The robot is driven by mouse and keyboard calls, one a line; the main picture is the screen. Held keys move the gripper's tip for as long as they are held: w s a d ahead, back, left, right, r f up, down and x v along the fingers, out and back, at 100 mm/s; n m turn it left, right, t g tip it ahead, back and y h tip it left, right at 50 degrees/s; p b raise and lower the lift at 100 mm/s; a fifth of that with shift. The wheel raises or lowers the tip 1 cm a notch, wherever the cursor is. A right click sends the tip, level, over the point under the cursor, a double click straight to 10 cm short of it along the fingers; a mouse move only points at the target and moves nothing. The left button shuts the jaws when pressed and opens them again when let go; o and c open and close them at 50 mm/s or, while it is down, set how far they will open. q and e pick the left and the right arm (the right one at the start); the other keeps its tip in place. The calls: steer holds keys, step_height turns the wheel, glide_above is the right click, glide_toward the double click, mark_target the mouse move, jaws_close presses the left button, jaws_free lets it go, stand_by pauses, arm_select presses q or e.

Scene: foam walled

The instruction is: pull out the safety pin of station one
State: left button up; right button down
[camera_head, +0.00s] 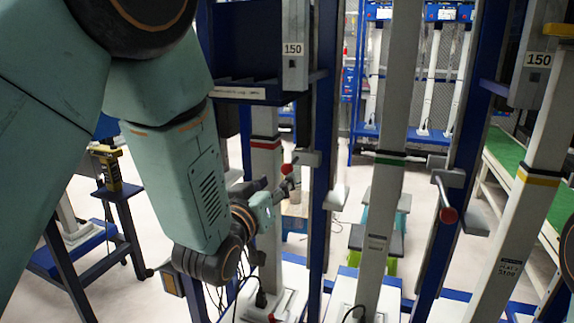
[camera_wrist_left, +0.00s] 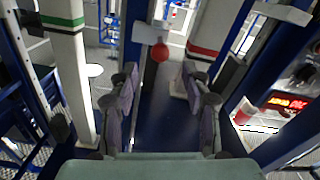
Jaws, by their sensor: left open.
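A red ball knob (camera_head: 286,168), which looks like the safety pin's handle, sits at a grey block (camera_head: 308,158) on a blue post beside the red-banded column (camera_head: 266,150). In the left wrist view the red knob (camera_wrist_left: 160,52) shows beyond and between my fingertips, under a pale block (camera_wrist_left: 150,33). My left gripper (camera_head: 282,182) is open close to this knob; its fingers (camera_wrist_left: 158,78) stand apart with nothing between them that I can see. The pin's shaft is hidden. My right gripper is not in view.
A second red knob (camera_head: 448,215) hangs on a bar between the green-banded column (camera_head: 388,160) and the yellow-banded column (camera_head: 538,180). Blue posts (camera_head: 322,130) stand close to my left gripper. A yellow-topped stand (camera_head: 108,165) is at left; pale floor shows between the frames.

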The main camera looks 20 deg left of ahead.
mark_target(286, 171)
arm_select(q)
steer(key=shift+w+d+b, duration=0.15)
steer(key=shift+w+b, duration=0.05)
steer(key=shift+w, duration=1.75)
steer(key=shift+w+d+b, duration=0.1)
steer(key=shift+w+b, duration=0.05)
steer(key=shift+w, duration=1.8)
steer(key=shift+c, duration=0.2)
jaws_close()
